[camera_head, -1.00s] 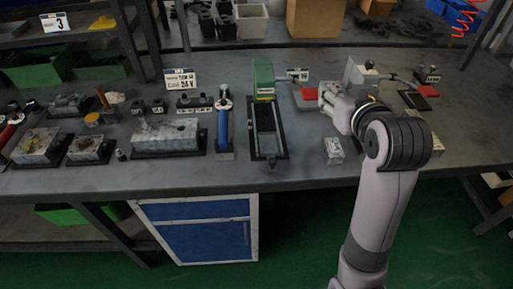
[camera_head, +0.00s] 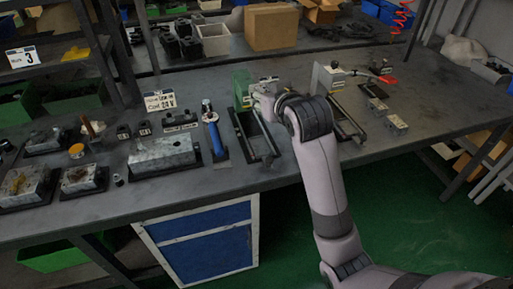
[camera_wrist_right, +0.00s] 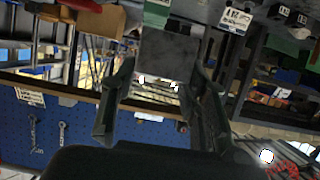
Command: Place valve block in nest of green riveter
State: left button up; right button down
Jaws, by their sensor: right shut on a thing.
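The green riveter (camera_head: 243,90) stands on the table with its dark open frame (camera_head: 240,125) running toward the front edge. My right gripper (camera_head: 262,93) is just right of the green part. In the right wrist view, my right gripper (camera_wrist_right: 163,78) is shut on a grey valve block (camera_wrist_right: 170,52), one dark finger on each side. The block's top (camera_head: 266,80) shows above the gripper in the head view. A green piece (camera_wrist_right: 156,12) lies beyond the block in the wrist view. The nest is hidden, and I cannot tell whether the block touches the riveter. My left gripper is out of view.
A blue-handled tool (camera_head: 215,138) and a large grey block on a base (camera_head: 163,153) stand left of the riveter. A second fixture (camera_head: 346,120) and a small loose block (camera_head: 397,125) are to the right. A cardboard box (camera_head: 271,27) is behind.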

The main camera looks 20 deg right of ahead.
aim_at(265, 87)
jog(key=w, duration=0.2)
jog(key=w+d+f, duration=0.1)
jog(key=w, duration=0.3)
jog(key=shift+w+d+f+p, duration=0.25)
jog(key=shift+f+p, duration=0.1)
jog(key=shift+f, duration=0.05)
jog(key=shift+w+f, duration=0.1)
jog(key=shift+f, duration=9.9)
jog(key=c, duration=0.9)
grip_release()
jog(key=shift+f, duration=0.2)
jog(key=shift+c, duration=0.2)
